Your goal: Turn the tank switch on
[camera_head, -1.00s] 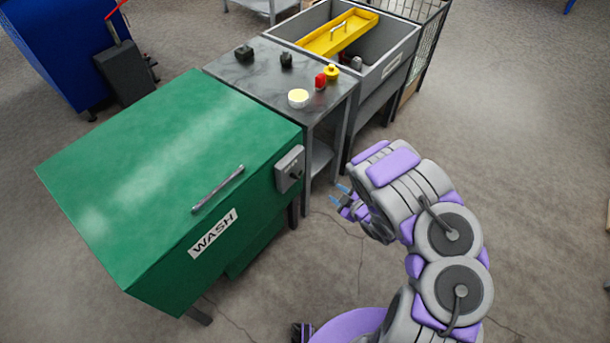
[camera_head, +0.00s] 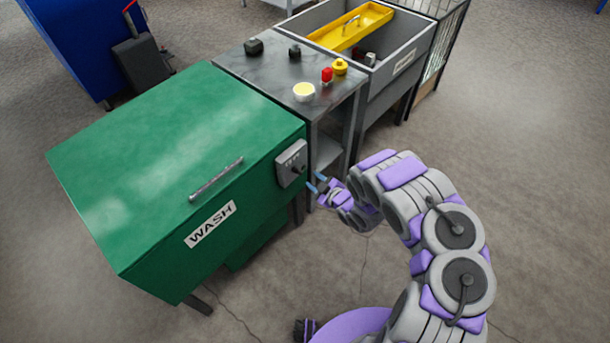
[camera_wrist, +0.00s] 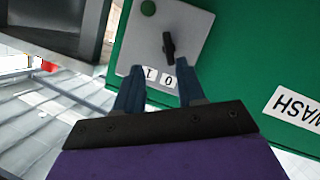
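The green tank (camera_head: 150,165) labelled WASH stands at the left in the head view. A grey switch box (camera_head: 291,163) is fixed to its front near the right end. In the wrist view the box (camera_wrist: 190,28) shows a black rotary knob (camera_wrist: 168,45), a green round light (camera_wrist: 148,8) and the marks 1 and 0. The knob stands upright in that picture, tilted slightly. My gripper (camera_head: 316,183) is just in front of the box. Its two blue fingers (camera_wrist: 158,80) are apart with nothing between them, short of the knob; contact is not visible.
A dark-topped table (camera_head: 275,68) with several small items, including a red one (camera_head: 327,75), stands beyond the tank. A grey basin (camera_head: 399,62) with a yellow tray (camera_head: 352,27) adjoins it. A handle bar (camera_head: 216,180) sticks out from the tank. The floor at the right is clear.

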